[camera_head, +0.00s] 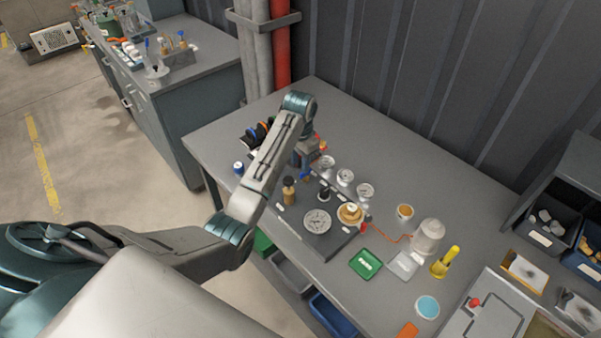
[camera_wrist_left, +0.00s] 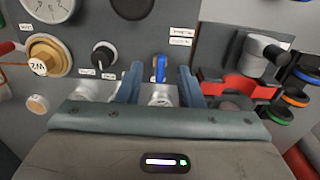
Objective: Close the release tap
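The tap with a blue lever (camera_wrist_left: 160,68) is on the grey panel in the left wrist view. It has a pale metal body (camera_wrist_left: 160,94) and two small white labels to its right. My left gripper (camera_wrist_left: 160,82) is open, with one blue-grey finger on each side of the tap. I cannot tell whether either finger touches the lever. In the head view my left gripper (camera_head: 306,164) is low over the back of the pump panel (camera_head: 334,240), where it largely hides the tap. My right gripper is in neither view.
A brass knob (camera_wrist_left: 46,56), a black knob (camera_wrist_left: 104,54) and gauges are left of the tap; a red bracket (camera_wrist_left: 240,86) is at right. In the head view, a white container (camera_head: 428,236) and a yellow tool (camera_head: 445,262) stand to the right.

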